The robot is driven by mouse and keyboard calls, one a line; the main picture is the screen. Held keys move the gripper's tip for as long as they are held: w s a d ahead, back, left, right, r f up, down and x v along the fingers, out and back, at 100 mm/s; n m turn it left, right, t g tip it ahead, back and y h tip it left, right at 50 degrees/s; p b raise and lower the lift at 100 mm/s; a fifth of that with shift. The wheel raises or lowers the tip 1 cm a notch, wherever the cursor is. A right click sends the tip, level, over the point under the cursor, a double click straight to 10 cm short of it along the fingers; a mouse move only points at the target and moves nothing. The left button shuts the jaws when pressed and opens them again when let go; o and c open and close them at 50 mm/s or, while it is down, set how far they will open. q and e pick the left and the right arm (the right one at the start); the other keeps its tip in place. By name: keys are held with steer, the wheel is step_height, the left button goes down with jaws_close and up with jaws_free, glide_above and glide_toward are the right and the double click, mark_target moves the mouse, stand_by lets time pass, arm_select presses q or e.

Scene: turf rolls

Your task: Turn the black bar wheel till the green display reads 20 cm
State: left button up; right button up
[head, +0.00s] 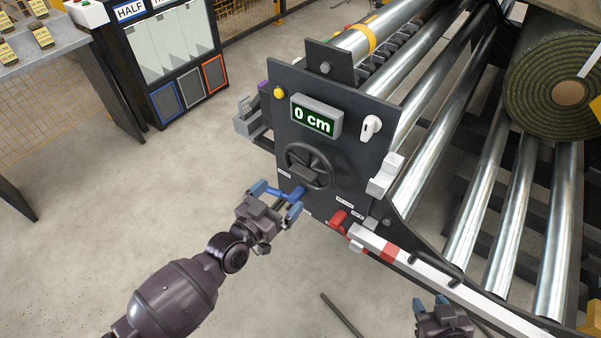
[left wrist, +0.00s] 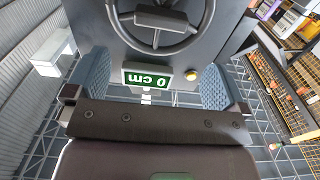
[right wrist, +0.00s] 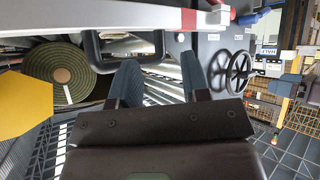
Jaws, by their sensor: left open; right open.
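The black bar wheel (head: 309,166) is on the dark front panel of the machine, with a bar across its middle. It also shows upside down at the top of the left wrist view (left wrist: 156,22) and at the right of the right wrist view (right wrist: 240,70). The green display (head: 313,120) above it reads 0 cm. My left gripper (head: 277,200) is open in front of the panel, just below the wheel, with nothing seen between its fingers. My right gripper (head: 431,304) is open and empty at the lower right, well away from the wheel.
A blue handle (head: 296,193) and a red handle (head: 338,217) sit low on the panel. A yellow button (head: 279,93) and a white switch (head: 371,127) flank the display. A white-and-red bar (head: 420,269) runs in front of the steel rollers. A turf roll (head: 552,90) lies at right.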

mark_target(299, 175)
arm_select(q)
steer(key=b+x, duration=0.1)
steer(key=x, duration=0.8)
steer(key=shift+w, duration=0.1)
steer(key=shift+c, duration=0.2)
steer(key=c, duration=1.2)
